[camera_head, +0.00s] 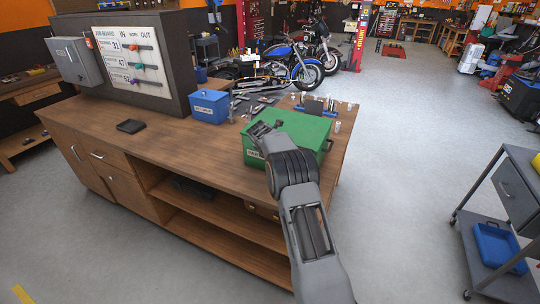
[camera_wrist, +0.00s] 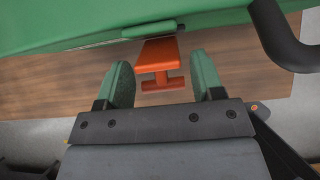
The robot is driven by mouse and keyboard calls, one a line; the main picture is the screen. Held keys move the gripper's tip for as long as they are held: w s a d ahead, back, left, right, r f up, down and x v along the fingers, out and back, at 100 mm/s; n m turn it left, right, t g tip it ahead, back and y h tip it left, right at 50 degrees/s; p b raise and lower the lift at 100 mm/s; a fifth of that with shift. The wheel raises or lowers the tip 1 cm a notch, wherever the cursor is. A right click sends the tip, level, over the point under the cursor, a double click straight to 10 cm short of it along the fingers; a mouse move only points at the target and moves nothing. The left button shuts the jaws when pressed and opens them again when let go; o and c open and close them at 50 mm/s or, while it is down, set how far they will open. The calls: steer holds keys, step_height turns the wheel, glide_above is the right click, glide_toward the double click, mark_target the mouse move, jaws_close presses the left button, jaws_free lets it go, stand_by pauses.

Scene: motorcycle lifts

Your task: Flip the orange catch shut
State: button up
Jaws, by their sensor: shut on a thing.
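A green box (camera_head: 308,129) with a closed-looking lid sits near the right end of the wooden workbench. The orange catch (camera_wrist: 158,57) shows in the wrist view as a T-shaped flap joined at a hinge to the edge of the green box (camera_wrist: 85,22). Its crossbar end points toward my gripper. My gripper (camera_wrist: 162,82) has its two green-padded fingers one on each side of the catch, shut on its crossbar end. In the head view my gripper (camera_head: 264,128) is at the box's left side, and the catch is hidden there.
A dark curved handle (camera_wrist: 285,35) is close to the right of my gripper in the wrist view. A blue bin (camera_head: 209,106) stands left of the box on the workbench (camera_head: 150,150). A grey cart (camera_head: 510,190) stands to the right, with clear floor between.

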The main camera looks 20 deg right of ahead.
steer(key=shift+w+d+r+g+y, duration=0.3)
steer(key=shift+w+d+g+y, duration=0.1)
steer(key=shift+g+y, duration=0.4)
steer(key=shift+d, duration=0.1)
steer(key=o, duration=0.9)
steer(key=shift+r, duration=0.1)
steer(key=b+v, duration=0.2)
steer(key=v, duration=1.1)
steer(key=shift+r, duration=0.4)
steer(key=shift+d, duration=0.1)
